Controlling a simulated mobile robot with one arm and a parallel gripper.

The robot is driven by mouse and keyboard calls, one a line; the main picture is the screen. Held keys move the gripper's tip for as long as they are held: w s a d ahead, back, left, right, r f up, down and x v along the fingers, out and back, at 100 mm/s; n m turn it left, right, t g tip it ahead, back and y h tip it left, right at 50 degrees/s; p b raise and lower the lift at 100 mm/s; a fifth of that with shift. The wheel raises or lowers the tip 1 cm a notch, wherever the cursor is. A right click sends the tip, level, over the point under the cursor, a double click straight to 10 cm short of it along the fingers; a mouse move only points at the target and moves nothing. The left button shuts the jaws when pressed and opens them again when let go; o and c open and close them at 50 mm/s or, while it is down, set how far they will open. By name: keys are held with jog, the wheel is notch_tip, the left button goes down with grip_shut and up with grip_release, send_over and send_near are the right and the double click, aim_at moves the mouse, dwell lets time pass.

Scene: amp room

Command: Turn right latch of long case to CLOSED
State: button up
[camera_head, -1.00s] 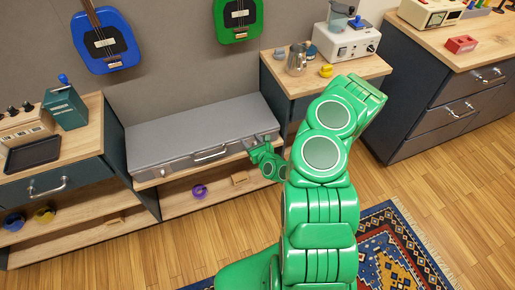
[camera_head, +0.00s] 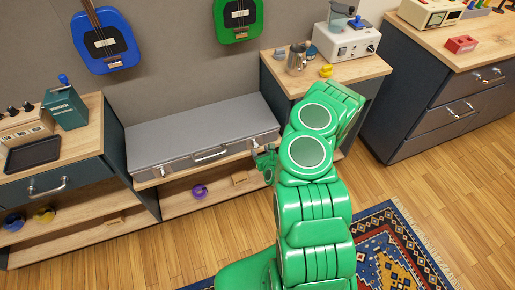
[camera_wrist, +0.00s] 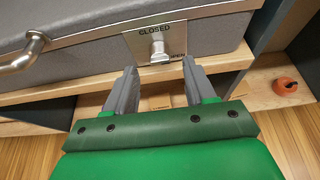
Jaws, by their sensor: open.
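The long grey case (camera_head: 200,130) lies shut on the low shelf unit against the wall, with a handle (camera_head: 210,154) on its front. Its right latch (camera_wrist: 158,45) shows in the wrist view as a silver knob on a metal plate. The plate reads CLOSED above the knob and OPEN at its lower right. The knob looks upright, but its exact turn is hard to tell. My gripper (camera_wrist: 160,68) is open and empty, its fingers just short of the knob, one to each side. It also shows at the case's right front end in the head view (camera_head: 264,163).
A cabinet (camera_head: 300,85) with a metal cup stands right of the case, and another cabinet (camera_head: 85,165) stands left. The shelf below holds a purple ring (camera_head: 199,191) and a wooden block (camera_head: 239,178). An orange object (camera_wrist: 285,87) lies right in the wrist view.

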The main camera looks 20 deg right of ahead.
aim_at(257, 146)
jog(key=shift+x, duration=1.85)
grip_shut()
